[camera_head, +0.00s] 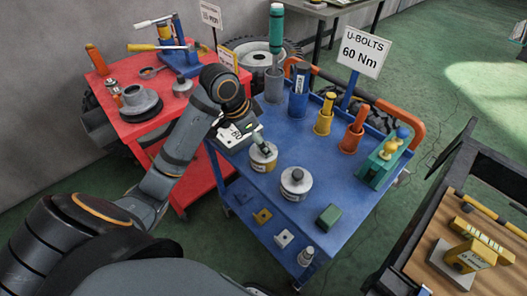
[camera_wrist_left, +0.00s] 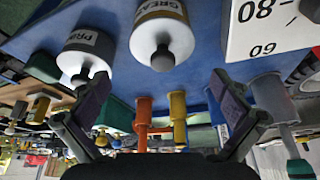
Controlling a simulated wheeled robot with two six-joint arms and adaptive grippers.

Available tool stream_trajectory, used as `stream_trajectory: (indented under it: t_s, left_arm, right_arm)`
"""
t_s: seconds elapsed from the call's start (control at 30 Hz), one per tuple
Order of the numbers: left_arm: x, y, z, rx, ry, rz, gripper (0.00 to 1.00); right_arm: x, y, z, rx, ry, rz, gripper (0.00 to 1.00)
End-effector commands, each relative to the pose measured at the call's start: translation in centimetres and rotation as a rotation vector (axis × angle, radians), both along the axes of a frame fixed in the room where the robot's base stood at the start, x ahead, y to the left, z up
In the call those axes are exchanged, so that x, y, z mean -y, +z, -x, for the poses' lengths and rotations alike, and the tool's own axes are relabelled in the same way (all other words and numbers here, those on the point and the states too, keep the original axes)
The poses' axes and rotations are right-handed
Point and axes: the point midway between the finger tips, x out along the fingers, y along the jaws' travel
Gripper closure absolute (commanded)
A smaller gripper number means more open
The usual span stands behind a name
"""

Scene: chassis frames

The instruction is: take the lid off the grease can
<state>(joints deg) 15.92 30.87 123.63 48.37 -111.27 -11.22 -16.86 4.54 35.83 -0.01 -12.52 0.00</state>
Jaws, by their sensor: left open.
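In the left wrist view the grease can (camera_wrist_left: 160,14) shows a "GREASE" label. Its pale lid (camera_wrist_left: 160,38) sits on it, with a dark round knob (camera_wrist_left: 162,58) at the centre. My left gripper (camera_head: 258,140) is over the can at its back left side. In the wrist view my left gripper (camera_wrist_left: 160,100) has its fingers wide apart with nothing between them, the knob beyond them. My right gripper is out of view.
A similar grey-lidded can (camera_head: 295,187) stands close by, to the front right. Blue, yellow and orange holders (camera_head: 323,122) line the back of the blue cart (camera_head: 310,160). A green block (camera_head: 328,216) lies at front.

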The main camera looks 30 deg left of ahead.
Motion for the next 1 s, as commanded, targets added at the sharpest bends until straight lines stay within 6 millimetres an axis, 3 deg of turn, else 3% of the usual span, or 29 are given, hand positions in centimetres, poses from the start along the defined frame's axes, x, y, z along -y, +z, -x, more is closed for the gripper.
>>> stream_trajectory:
  t_s: [0.2,0.53,0.9,1.0]
  left_arm:
    - [0.5,-3.7,-1.1,-0.004,0.001,0.007,0.00]
    - [0.6,-4.4,-1.4,-0.002,0.000,0.001,0.01]
    - [0.6,-4.4,-1.4,-0.001,0.000,0.002,0.51]
    - [0.6,-4.4,-1.4,-0.001,0.000,0.002,0.52]
  right_arm:
    - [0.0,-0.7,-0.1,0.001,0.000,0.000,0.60]
    - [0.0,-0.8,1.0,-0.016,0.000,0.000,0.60]
    - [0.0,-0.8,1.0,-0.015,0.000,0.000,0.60]
    - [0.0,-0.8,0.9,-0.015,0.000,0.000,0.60]
